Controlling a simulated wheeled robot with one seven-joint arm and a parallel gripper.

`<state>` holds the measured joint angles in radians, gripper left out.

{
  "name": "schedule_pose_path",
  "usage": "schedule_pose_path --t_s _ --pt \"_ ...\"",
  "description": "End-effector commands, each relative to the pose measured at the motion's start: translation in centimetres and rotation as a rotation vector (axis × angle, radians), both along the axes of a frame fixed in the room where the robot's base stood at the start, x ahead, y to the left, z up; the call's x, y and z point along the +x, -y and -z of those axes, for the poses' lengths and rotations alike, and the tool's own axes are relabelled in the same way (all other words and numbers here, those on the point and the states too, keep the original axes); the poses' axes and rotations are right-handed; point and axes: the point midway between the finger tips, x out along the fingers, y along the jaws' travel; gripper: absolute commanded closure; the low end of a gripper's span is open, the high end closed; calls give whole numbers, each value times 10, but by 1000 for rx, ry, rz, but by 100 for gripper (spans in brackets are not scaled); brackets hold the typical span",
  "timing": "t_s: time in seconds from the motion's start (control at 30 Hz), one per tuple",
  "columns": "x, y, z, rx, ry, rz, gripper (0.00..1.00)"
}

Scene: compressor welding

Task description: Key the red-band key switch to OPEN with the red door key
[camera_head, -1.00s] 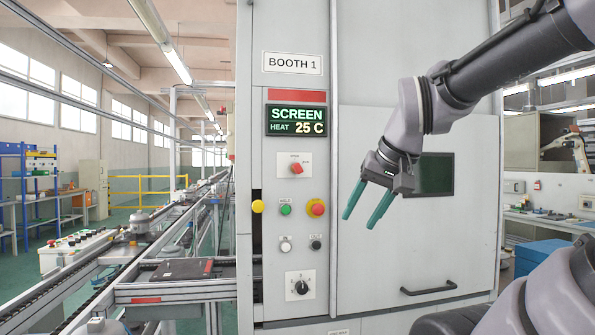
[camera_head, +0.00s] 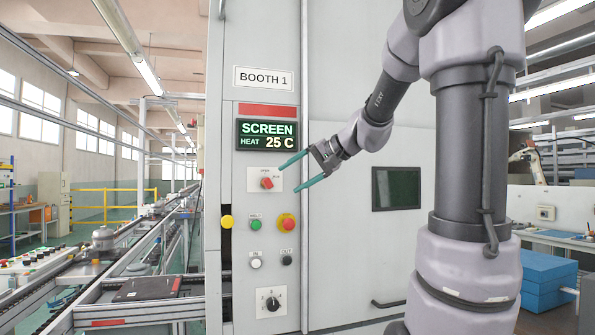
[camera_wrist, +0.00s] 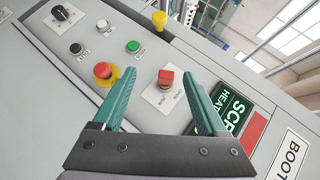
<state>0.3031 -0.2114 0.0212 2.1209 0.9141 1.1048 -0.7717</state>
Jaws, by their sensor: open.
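The red key in the key switch (camera_head: 267,183) sits on a white plate under the screen on the booth's control column, below a red band (camera_head: 267,110). In the wrist view the red key (camera_wrist: 166,78) shows between my two green fingers, beyond their tips. My gripper (camera_head: 300,171) is open and empty, just right of the switch plate in the head view, pointing left toward it. The fingers appear apart from the key. The small lettering on the plate is too blurred to read surely.
A screen (camera_head: 267,135) reads HEAT 25 C above the switch. Below are a red emergency button (camera_head: 287,222) on yellow, a green button (camera_head: 256,224), a yellow button (camera_head: 227,222) and a black rotary knob (camera_head: 271,303). A conveyor (camera_head: 100,295) runs at left.

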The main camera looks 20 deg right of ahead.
Motion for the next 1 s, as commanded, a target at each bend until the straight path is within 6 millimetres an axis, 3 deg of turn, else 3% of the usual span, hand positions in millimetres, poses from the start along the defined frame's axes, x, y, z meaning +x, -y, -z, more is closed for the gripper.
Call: schedule_pose_path --t_s 0.03,0.1,0.27,0.8,1.0 --pt "17 9 -5 33 26 13 25" --pt "31 17 -12 61 61 22 25" --pt "45 20 -17 86 91 29 25" --pt "104 -33 14 85 89 27 25" --pt "116 -43 19 85 90 29 25"
